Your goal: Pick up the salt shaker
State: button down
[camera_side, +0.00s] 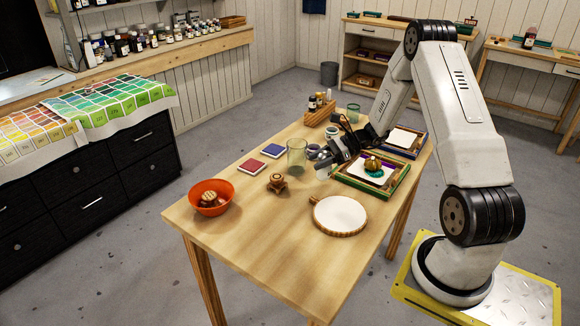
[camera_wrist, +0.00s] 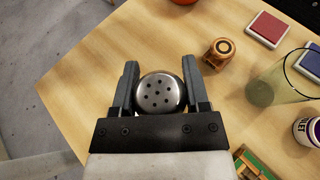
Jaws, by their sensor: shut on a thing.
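The salt shaker (camera_wrist: 161,94) shows its round silver top with dark holes in the wrist view. My gripper (camera_wrist: 160,76) has one grey finger on each side of it and is shut on it. The shaker's body is hidden below its top. In the side view my gripper (camera_side: 325,167) is over the table, just right of the clear glass. The shaker is too small there to make out surely. I cannot tell whether its base touches the table.
The clear glass (camera_side: 296,157) stands close by on the wooden table (camera_side: 240,235). A small wooden piece (camera_side: 277,183), an orange bowl (camera_side: 209,197), red (camera_side: 273,150) and blue (camera_side: 250,167) pads lie leftward. A round white board (camera_side: 340,215) and a green frame (camera_side: 372,175) lie nearer my base.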

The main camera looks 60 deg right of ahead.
jog(key=shift+s+a+r, duration=0.3)
jog(key=shift+s+r, duration=0.05)
jog(key=shift+s, duration=0.35)
jog(key=shift+s+a+r, duration=0.3)
jog(key=shift+s, duration=0.35)
jog(key=shift+s+a+r, duration=0.3)
jog(key=shift+s+r, duration=0.05)
jog(key=shift+s, duration=0.35)
jog(key=shift+w+a, duration=0.1)
